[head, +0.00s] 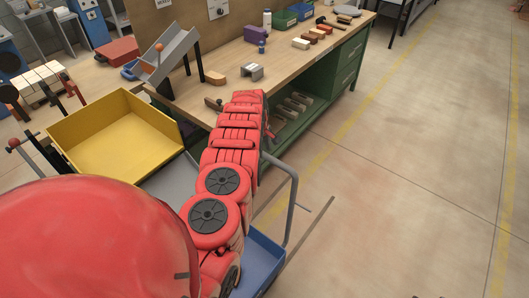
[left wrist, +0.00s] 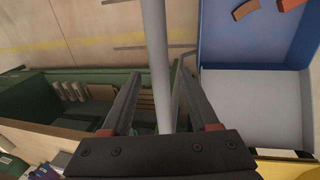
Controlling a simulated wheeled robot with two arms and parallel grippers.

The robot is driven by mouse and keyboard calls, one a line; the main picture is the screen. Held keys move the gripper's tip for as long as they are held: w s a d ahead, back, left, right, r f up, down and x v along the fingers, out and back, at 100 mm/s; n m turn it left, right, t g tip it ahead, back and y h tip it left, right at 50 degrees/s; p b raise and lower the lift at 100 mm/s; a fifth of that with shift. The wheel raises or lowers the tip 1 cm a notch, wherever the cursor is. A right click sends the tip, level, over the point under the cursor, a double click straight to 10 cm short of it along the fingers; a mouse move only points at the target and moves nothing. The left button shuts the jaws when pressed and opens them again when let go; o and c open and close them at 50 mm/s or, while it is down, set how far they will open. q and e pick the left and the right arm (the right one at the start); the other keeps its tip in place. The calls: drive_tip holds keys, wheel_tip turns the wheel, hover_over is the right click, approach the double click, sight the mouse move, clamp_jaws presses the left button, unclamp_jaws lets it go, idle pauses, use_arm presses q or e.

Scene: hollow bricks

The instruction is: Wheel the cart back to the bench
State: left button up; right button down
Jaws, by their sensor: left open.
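The cart has a yellow tray (head: 125,140), a grey deck (head: 172,182), a blue tray (head: 262,262) and a grey tube handle (head: 291,205). It stands close to the bench (head: 215,85), which has a wooden top and green drawers. My left gripper (head: 267,135) is by the handle's far end in the head view, mostly hidden by my red arm. In the left wrist view its open fingers lie either side of the grey tube (left wrist: 155,40); contact cannot be told. The blue tray (left wrist: 222,35) with orange-brown pieces shows there too. My right gripper is not seen.
The bench top holds a grey sloped chute (head: 172,58), a grey block (head: 252,71), several bricks (head: 310,38) and bins (head: 284,19). Open concrete floor (head: 420,150) with yellow lines lies right. A thin bar (head: 308,237) sticks out near the handle.

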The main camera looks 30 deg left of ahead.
use_arm(q)
drive_tip(key=shift+w+d+f, duration=0.1)
drive_tip(key=shift+d+f, duration=0.1)
drive_tip(key=shift+f, duration=0.45)
drive_tip(key=shift+c, duration=0.3)
clamp_jaws()
idle(0.9)
